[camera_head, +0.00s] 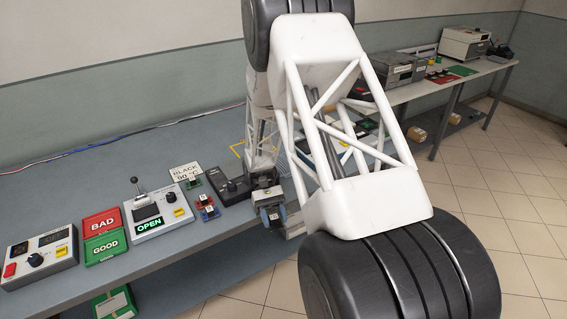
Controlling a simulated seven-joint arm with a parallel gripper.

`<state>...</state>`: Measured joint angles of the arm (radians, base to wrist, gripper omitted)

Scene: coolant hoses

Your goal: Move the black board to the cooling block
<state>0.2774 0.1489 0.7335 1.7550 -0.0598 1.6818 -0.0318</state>
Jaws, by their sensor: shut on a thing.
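My gripper (274,215) points down at the front edge of the bench, right of the black knob unit. Its blue-grey fingers are shut on a small dark thing, mostly hidden between them; I cannot tell whether it is the black board. A white card reading "BLACK 90 °C" (184,171) lies on the bench. In front of it are a small dark green board (194,184), a red board (206,201) and a blue board (211,214). A grey unit with a lever, a dark plate and a lit "OPEN" display (149,226) stands left of them. I cannot tell which unit is the cooling block.
A black unit with a knob (236,187) stands close left of my gripper. Red "BAD" (101,221) and green "GOOD" (105,246) trays and a control box (40,257) stand at left. My arm hides much of the right side.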

